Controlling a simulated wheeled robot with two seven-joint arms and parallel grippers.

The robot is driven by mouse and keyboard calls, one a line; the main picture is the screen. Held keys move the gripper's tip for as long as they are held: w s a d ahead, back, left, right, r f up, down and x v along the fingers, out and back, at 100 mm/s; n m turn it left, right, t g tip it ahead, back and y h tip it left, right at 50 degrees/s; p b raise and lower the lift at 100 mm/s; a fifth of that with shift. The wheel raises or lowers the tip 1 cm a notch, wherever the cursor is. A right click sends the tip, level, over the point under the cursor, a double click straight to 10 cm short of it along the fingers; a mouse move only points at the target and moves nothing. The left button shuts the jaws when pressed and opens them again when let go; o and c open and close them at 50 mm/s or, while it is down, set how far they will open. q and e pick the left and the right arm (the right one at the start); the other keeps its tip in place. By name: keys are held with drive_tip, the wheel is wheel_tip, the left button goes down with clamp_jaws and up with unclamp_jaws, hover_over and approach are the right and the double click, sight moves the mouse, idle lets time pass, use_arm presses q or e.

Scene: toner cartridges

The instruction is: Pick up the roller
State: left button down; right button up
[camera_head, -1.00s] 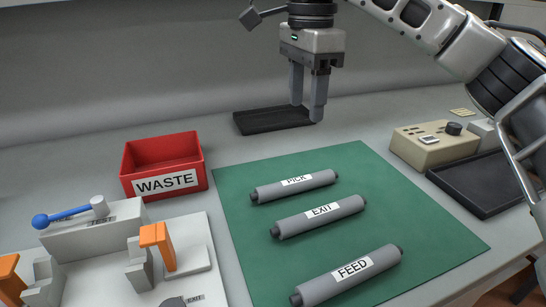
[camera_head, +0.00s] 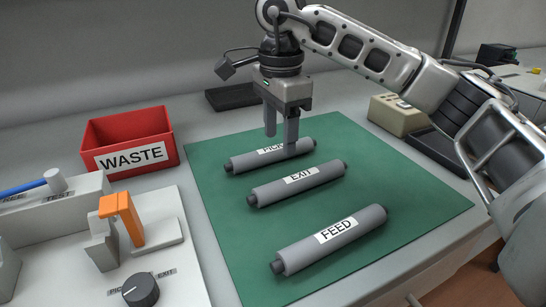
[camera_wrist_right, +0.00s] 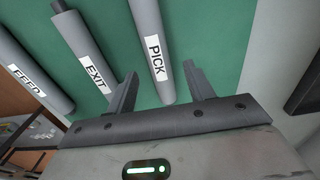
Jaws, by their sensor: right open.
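Three grey rollers lie on the green mat (camera_head: 400,200). The PICK roller (camera_head: 245,161) is farthest back, the EXIT roller (camera_head: 325,174) is in the middle, and the FEED roller (camera_head: 300,255) is nearest. My right gripper (camera_head: 281,143) is open and points down at the PICK roller, its fingers partly covering the label. In the right wrist view the PICK roller (camera_wrist_right: 147,25) runs between the two open fingers (camera_wrist_right: 162,80), and the EXIT roller (camera_wrist_right: 85,50) is left of them. I cannot tell whether the fingers touch the roller. My left gripper is not in view.
A red WASTE bin (camera_head: 170,151) stands at the back left. A white test fixture with an orange clamp (camera_head: 124,215) and a dark knob (camera_head: 141,291) is at the front left. A black tray (camera_head: 232,97) lies behind the mat, and a beige box (camera_head: 396,115) stands to its right.

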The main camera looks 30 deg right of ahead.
wheel_tip(320, 180, down, 3)
drive_tip(key=shift+r, duration=0.1)
drive_tip(key=c, duration=1.1)
drive_tip(key=shift+r, duration=0.1)
